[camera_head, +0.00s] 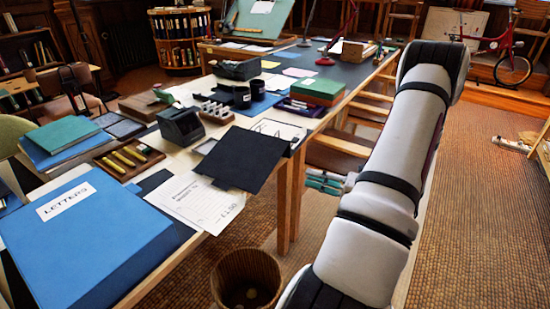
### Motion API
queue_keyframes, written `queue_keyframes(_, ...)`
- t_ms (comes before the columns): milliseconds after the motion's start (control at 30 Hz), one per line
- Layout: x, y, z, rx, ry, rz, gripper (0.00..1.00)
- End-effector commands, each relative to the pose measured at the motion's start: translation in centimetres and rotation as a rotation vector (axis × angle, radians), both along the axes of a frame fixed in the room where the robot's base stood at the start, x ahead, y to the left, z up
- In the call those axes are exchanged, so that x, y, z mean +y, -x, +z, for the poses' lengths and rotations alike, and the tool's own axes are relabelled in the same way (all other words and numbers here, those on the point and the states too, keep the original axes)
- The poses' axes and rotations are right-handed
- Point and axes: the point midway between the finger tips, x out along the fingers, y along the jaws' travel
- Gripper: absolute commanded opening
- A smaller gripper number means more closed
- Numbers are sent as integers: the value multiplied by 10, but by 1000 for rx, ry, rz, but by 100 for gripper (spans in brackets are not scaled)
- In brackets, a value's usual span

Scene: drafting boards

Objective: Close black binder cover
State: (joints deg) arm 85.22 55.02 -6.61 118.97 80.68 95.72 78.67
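The black binder cover (242,158) is a flat dark panel at the near edge of the long table, open and lying flat or slightly tilted. A white printed page (205,203) lies beside it on the near left, reaching the table's edge. The binder's spine and rings cannot be made out. My gripper (324,183) shows only in part, left of my pale arm, as short greenish finger parts. It is right of the table edge and apart from the cover. Nothing is visible in it, and its opening is unclear.
A blue LETTERS box (85,240) fills the near left of the table. A dark tape dispenser (181,127), a wooden tray (128,158) and a stamp rack (216,113) stand behind the cover. A wicker basket (246,275) stands on the floor below. Open floor lies right of my arm.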

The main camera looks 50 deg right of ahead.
Motion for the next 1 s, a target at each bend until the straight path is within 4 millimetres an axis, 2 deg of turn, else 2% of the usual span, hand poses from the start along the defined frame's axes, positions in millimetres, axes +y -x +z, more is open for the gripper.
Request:
queue_keyframes(33, 7, -8, 10, 0, 28, 34, 22)
queue_keyframes(200, 26, -23, 30, 7, 111, 126, 22)
queue_keyframes(600, 76, -50, 74, 8, 320, 348, 22)
queue_keyframes(800, 98, -57, 91, 1, 410, 444, 22)
queue_keyframes(1000, 110, -60, 98, -5, 456, 492, 22)
